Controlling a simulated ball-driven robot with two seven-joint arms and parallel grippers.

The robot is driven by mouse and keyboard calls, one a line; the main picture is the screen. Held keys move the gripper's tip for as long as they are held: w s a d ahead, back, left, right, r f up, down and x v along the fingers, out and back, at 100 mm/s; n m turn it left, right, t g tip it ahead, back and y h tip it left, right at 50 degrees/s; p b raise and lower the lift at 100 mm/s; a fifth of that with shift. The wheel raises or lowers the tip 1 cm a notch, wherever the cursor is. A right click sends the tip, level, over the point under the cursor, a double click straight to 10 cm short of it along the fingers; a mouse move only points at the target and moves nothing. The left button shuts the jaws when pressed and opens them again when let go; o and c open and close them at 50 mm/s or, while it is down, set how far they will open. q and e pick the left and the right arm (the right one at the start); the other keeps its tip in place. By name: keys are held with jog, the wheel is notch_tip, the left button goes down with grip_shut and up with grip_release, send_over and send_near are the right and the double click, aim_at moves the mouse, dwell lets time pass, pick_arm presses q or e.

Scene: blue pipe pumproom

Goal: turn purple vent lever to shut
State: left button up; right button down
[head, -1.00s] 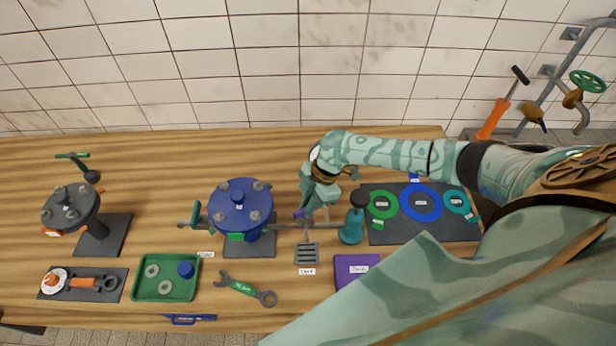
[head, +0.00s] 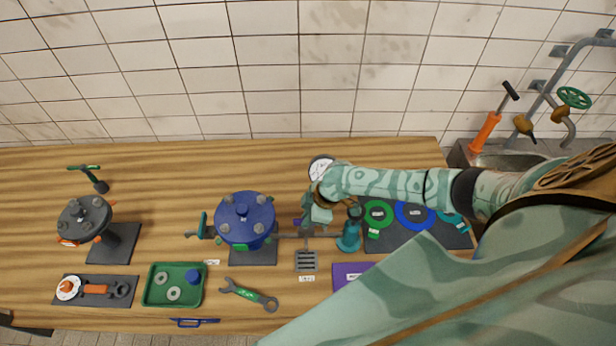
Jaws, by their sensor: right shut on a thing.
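The purple vent lever (head: 297,222) shows only as a small purple piece at the left side of my right gripper (head: 308,222). The lever sits on the grey pipe line to the right of the blue flanged vessel (head: 244,218), above the grey slotted vent grate (head: 307,261). My right gripper is shut on the lever. The fingers and wrist hide most of it, so I cannot tell its exact angle. My left gripper is not in view.
A white round gauge (head: 321,168) stands just behind my right wrist. A teal bottle-shaped part (head: 349,236) stands close right of the gripper. A dark mat (head: 385,243) with coloured rings lies under my right arm. A green tray (head: 151,291) and a wrench (head: 248,294) lie in front.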

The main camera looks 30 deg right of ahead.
jog(key=c, duration=1.5)
grip_release()
jog(key=v, duration=1.6)
jog(key=shift+d+r+p, duration=0.1)
jog(key=shift+d+p, duration=0.05)
jog(key=shift+p, duration=0.25)
